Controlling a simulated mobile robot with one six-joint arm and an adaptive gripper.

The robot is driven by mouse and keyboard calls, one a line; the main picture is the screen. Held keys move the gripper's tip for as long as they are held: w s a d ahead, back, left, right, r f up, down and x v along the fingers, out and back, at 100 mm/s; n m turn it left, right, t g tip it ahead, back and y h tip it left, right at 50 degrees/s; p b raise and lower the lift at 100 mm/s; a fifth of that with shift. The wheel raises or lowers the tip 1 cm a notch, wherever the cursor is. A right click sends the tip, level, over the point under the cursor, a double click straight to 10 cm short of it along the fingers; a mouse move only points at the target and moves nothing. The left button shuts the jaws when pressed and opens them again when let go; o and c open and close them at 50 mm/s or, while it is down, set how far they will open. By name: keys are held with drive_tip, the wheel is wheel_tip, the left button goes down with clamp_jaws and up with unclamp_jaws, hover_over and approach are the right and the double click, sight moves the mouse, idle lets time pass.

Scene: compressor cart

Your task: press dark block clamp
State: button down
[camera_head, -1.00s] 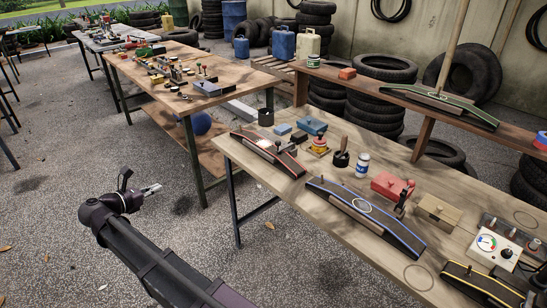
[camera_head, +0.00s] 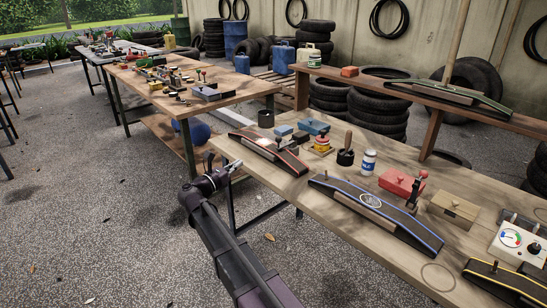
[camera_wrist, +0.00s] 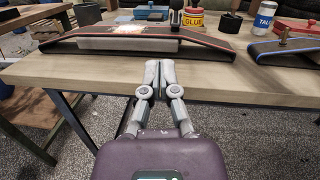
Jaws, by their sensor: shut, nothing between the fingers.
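My gripper (camera_head: 236,166) is shut and empty, in front of the near left edge of the workbench. In the wrist view its pale fingertips (camera_wrist: 160,72) touch each other below a red-edged dark arched board (camera_wrist: 130,42), apart from it. That board (camera_head: 265,152) lies at the bench's left end in the head view. A small dark block-like piece (camera_head: 300,136) stands just behind it, beside a blue box. In the wrist view a dark upright piece (camera_wrist: 177,14) shows behind the board. I cannot tell for certain which piece is the clamp.
A blue-edged board (camera_head: 375,215) lies to the right. Behind stand a blue box (camera_head: 313,127), a glue pot (camera_wrist: 192,20), a dark cup (camera_head: 345,157) and a talc bottle (camera_head: 368,162). A red box (camera_head: 397,184) is farther right. The floor left of the bench is open.

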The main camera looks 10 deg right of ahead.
sight(274, 156)
drive_tip(key=shift+h, duration=0.5)
drive_tip(key=d, duration=0.1)
drive_tip(key=d+b, duration=0.1)
drive_tip(key=d, duration=0.1)
drive_tip(key=w+d+f, duration=0.1)
drive_tip(key=d, duration=0.1)
drive_tip(key=shift+d+b, duration=0.2)
drive_tip(key=shift+b, duration=0.1)
drive_tip(key=shift+w+d+r, duration=0.1)
drive_tip(key=shift+w, duration=0.05)
drive_tip(key=shift+p+x, duration=1)
drive_tip(key=shift+x, duration=3.85)
drive_tip(key=shift+d+r, duration=0.1)
